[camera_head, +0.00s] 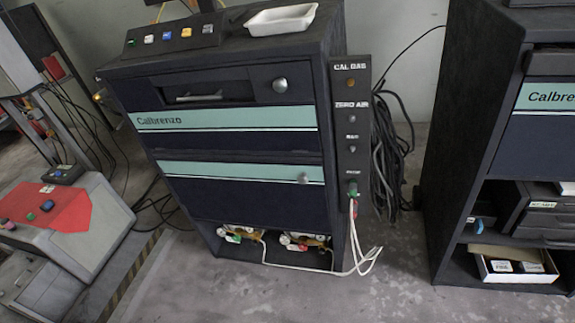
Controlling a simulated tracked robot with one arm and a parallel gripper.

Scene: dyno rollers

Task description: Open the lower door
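The lower door (235,200) is a dark blue panel with a teal stripe along its top, on the front of the black Calbrenzo cabinet (335,30). It looks shut, flush with the cabinet front. A small round knob (304,178) sits on the stripe near the door's right edge. Above it is a upper panel (220,143) with a teal Calbrenzo stripe. A larger round silver knob (280,85) sits near the top right, beside a recessed slot with a handle (200,97). My gripper is not in view.
A side panel (352,120) with cables stands along the cabinet's right edge. White hoses (360,262) hang to the floor there. An open bay with fittings (300,240) lies below the door. Another cabinet (465,130) stands right, a grey-red machine (70,225) left. Floor in front is clear.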

